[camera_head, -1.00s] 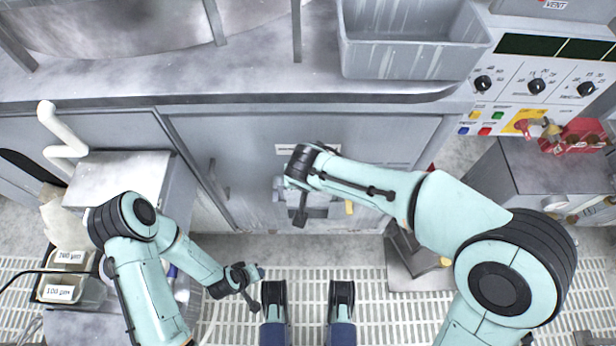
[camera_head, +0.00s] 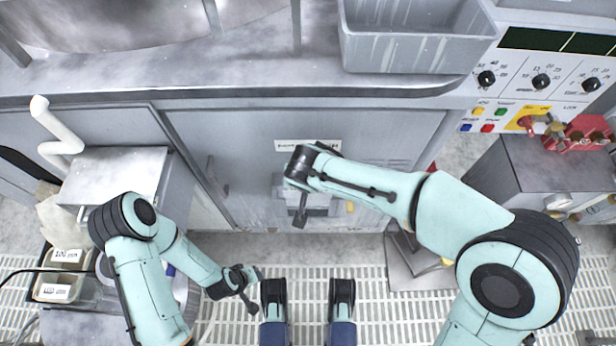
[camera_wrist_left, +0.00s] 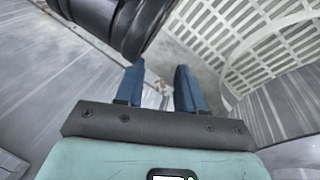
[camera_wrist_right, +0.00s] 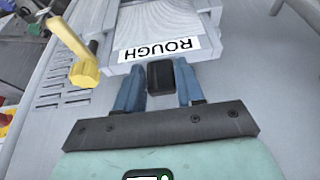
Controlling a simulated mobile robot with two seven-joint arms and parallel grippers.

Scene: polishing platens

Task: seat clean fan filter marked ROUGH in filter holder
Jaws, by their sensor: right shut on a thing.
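The light grey filter (camera_wrist_right: 150,22) with a white label reading ROUGH (camera_wrist_right: 160,48) is at the top middle of the right wrist view. My right gripper (camera_wrist_right: 160,78) is shut on its short black handle (camera_wrist_right: 160,75). In the head view, the right arm reaches to the grey holder area (camera_head: 318,211) on the cabinet front; the wrist hides much of it. A yellow lever (camera_wrist_right: 85,68) stands beside the filter and also shows in the head view (camera_head: 350,207). How deep the filter sits I cannot tell. My left gripper (camera_wrist_left: 161,85) is open and empty, low over the floor.
The cabinet front (camera_head: 400,135) carries a white label strip (camera_head: 308,145). A grey bin (camera_head: 415,50) stands on the bench above. Labelled tubs (camera_head: 58,290) stand at lower left. A control panel (camera_head: 540,90) and a red lockout device (camera_head: 585,135) are at right. The grated floor is open.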

